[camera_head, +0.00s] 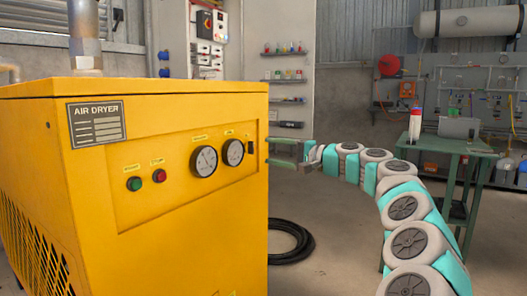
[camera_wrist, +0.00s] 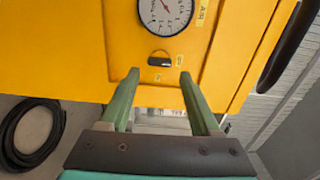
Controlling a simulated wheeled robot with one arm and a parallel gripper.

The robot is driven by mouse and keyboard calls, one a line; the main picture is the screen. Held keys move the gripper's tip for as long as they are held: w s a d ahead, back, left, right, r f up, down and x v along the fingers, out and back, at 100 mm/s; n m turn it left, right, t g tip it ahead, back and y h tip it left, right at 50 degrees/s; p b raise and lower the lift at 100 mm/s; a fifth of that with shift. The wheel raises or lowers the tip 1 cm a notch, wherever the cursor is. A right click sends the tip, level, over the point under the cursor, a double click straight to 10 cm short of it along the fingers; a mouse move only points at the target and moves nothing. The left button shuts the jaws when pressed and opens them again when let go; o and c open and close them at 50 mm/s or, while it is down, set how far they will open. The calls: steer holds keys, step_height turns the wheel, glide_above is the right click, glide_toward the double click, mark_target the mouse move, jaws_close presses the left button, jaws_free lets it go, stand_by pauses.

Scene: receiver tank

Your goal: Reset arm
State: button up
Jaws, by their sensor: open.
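My arm (camera_head: 403,207) curves up from the lower right and reaches left toward the yellow air dryer (camera_head: 190,225). My gripper (camera_head: 280,152) is beside the right edge of the dryer's front in the head view. In the wrist view my gripper (camera_wrist: 159,75) has its two green fingers apart with nothing held between them. A small black switch (camera_wrist: 159,61) on the dryer panel shows between and just beyond the fingertips. It also shows in the head view (camera_head: 250,147), right of two round gauges. I cannot tell whether the fingers touch the panel.
A green and a red button (camera_head: 158,175) sit on the panel's left. A coiled black hose (camera_head: 290,241) lies on the floor beside the dryer. A green table (camera_head: 450,146) stands behind my arm at right. Wall shelves (camera_head: 285,77) are at the back.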

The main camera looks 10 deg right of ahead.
steer(key=shift+v, duration=0.9)
steer(key=shift+f, duration=0.1)
steer(key=s+a+r+n+g+p, duration=0.2)
steer(key=s+a+n+g, duration=0.25)
steer(key=s+a, duration=0.55)
steer(key=s+a+f+n+g+h+p, duration=0.25)
steer(key=s+a+f+n+g, duration=0.35)
steer(key=s+a, duration=0.6)
steer(key=s+d+f+m+g+h+p, duration=0.1)
steer(key=s+d+f+h, duration=0.1)
steer(key=s+f, duration=0.4)
steer(key=s+d+f+h+p, duration=0.1)
steer(key=s+f+h, duration=0.3)
steer(key=s, duration=0.5)
steer(key=s+d+f+g+h+p, duration=0.1)
steer(key=s+d+f+h, duration=0.1)
steer(key=s+d+f, duration=0.3)
steer(key=s+d+f+g+h+p, duration=0.1)
steer(key=s+d+f, duration=0.4)
steer(key=s, duration=0.7)
steer(key=d+g+h, duration=0.1)
steer(key=d, duration=0.1)
steer(key=shift+d+f+m+p, duration=0.3)
steer(key=shift+d+m+p, duration=0.05)
steer(key=shift+d, duration=0.05)
